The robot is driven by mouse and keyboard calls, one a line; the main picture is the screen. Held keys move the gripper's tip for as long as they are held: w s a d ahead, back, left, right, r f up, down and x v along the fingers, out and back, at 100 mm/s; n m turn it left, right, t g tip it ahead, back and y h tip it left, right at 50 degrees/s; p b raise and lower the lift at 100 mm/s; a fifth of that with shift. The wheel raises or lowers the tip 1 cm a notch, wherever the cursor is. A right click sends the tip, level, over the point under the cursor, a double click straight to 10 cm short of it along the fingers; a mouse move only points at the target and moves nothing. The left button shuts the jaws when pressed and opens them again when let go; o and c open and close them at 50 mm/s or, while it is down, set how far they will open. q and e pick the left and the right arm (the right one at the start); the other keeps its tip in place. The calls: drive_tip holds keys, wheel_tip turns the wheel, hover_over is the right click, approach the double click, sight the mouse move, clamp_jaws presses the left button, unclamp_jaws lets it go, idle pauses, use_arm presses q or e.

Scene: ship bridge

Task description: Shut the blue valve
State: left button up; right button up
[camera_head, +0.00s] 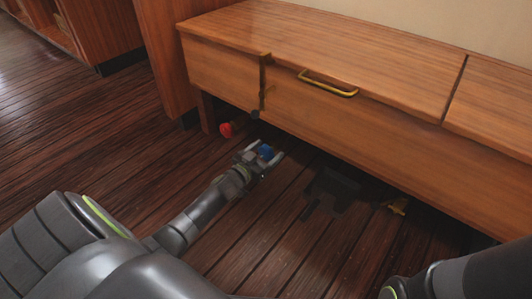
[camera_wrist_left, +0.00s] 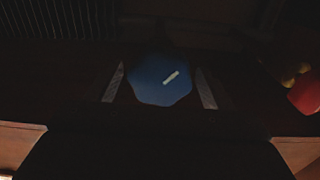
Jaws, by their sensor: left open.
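The blue valve (camera_head: 266,151) is a small blue knob low under the wooden bench, close to the floor. My left gripper (camera_head: 268,158) is open, with a finger on each side of the blue knob. In the wrist view the left gripper's fingers (camera_wrist_left: 160,86) stand left and right of the knob with small gaps, so contact cannot be made out. My right gripper is not in view.
A red valve (camera_head: 227,130) is left of the blue one and shows at the wrist view's right edge (camera_wrist_left: 306,95). The wooden bench (camera_head: 370,50) with a brass handle (camera_head: 328,84) overhangs the valves. A yellow object (camera_head: 398,206) lies under it at right. Open plank floor (camera_head: 90,140) lies left.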

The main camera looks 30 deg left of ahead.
use_arm(q)
drive_tip(key=c, duration=1)
drive_tip(key=shift+o, duration=0.2)
